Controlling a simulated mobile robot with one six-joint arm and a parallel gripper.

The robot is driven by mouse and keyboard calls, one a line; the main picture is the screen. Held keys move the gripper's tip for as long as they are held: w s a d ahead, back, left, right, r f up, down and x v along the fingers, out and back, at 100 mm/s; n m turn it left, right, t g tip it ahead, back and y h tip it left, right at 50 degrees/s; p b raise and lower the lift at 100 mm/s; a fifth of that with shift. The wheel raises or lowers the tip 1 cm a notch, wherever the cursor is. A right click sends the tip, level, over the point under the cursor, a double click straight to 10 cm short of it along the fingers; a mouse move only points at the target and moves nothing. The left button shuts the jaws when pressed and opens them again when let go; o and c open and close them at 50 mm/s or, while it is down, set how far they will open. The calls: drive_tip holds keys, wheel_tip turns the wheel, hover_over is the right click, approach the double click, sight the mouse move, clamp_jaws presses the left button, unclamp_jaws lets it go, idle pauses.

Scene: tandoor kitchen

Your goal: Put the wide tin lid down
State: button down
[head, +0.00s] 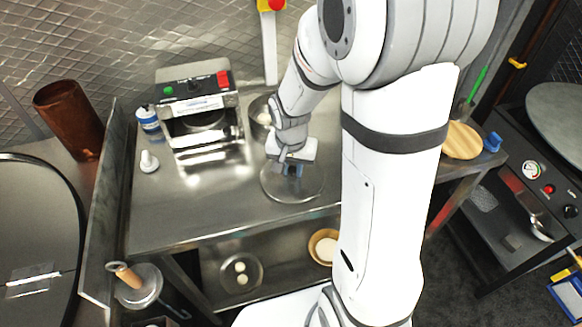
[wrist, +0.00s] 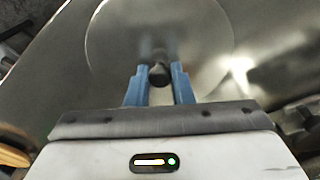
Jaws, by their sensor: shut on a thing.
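The wide tin lid (head: 307,190) is a round, shiny metal disc at the front of the steel counter in the head view. In the wrist view the lid (wrist: 205,50) fills the upper middle, with a dark knob at its centre. My gripper (head: 291,170) is over the lid's middle, and its blue fingers (wrist: 159,80) are shut on the knob. The lid looks level and close to the counter top; I cannot tell whether it touches it. My gripper hides part of the lid in the head view.
The steel counter (head: 215,218) is bare left of the lid. Behind stand a press-like machine (head: 200,110), a metal bowl (head: 258,112), a blue-labelled jar (head: 148,120) and a small white object (head: 149,161). A round wooden board (head: 462,141) lies at the right.

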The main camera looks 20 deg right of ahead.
sight(292, 181)
drive_tip(key=shift+f, duration=0.2)
drive_tip(key=shift+f+b, duration=0.25)
drive_tip(key=shift+b, duration=0.05)
drive_tip(key=c, duration=1.3)
unclamp_jaws()
drive_tip(key=shift+r, duration=0.1)
drive_tip(key=shift+r+p, duration=0.3)
drive_tip(key=shift+r, duration=0.3)
wheel_tip(292, 181, up, 11)
drive_tip(key=s, duration=0.2)
drive_tip(key=s+r+n, duration=0.1)
drive_tip(key=s+n, duration=0.1)
drive_tip(key=s, duration=0.2)
drive_tip(key=s+r+n+t, duration=0.1)
drive_tip(key=s, duration=0.3)
drive_tip(key=s+r+n, duration=0.1)
drive_tip(key=s+n, duration=0.1)
drive_tip(key=s, duration=0.2)
drive_tip(key=shift+s+a+r+n+t+y, duration=0.1)
drive_tip(key=shift+a+r+n+t+y, duration=0.05)
drive_tip(key=shift+n+t+y, duration=0.2)
